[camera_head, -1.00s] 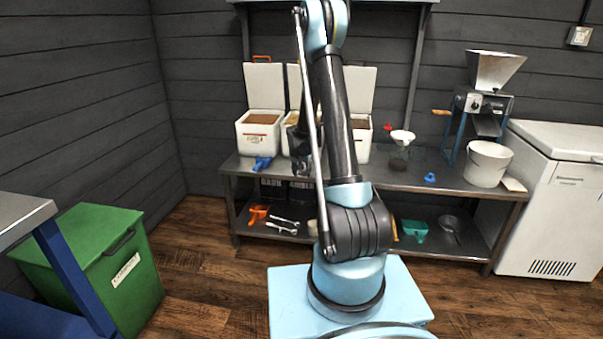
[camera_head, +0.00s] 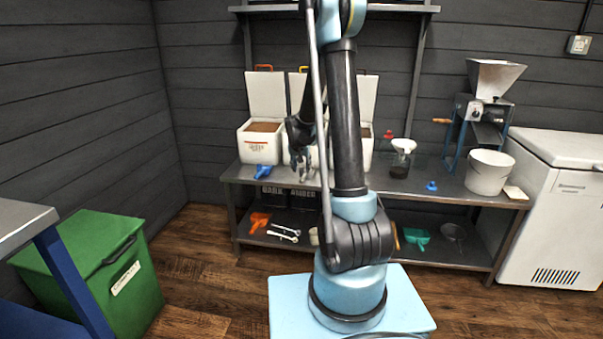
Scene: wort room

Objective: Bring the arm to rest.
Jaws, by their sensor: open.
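My arm (camera_head: 348,125) rises from its light blue base in the middle of the view, its long dark link nearly upright. The elbow at the top is cut by the frame edge. A dark forearm comes down behind it on the left. My gripper (camera_head: 301,168) hangs at its end, fingers pointing down, in front of the middle white bin (camera_head: 322,151). The fingers are small in the picture, and they look apart with nothing between them. My upright link hides part of the bins and bench behind it.
The steel bench (camera_head: 437,187) holds white bins, a blue scoop (camera_head: 262,171), a jar with funnel (camera_head: 401,160), a grain mill (camera_head: 485,110) and a white bucket (camera_head: 487,172). A green chest (camera_head: 105,270) stands left, a white freezer (camera_head: 560,210) right. Floor between is clear.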

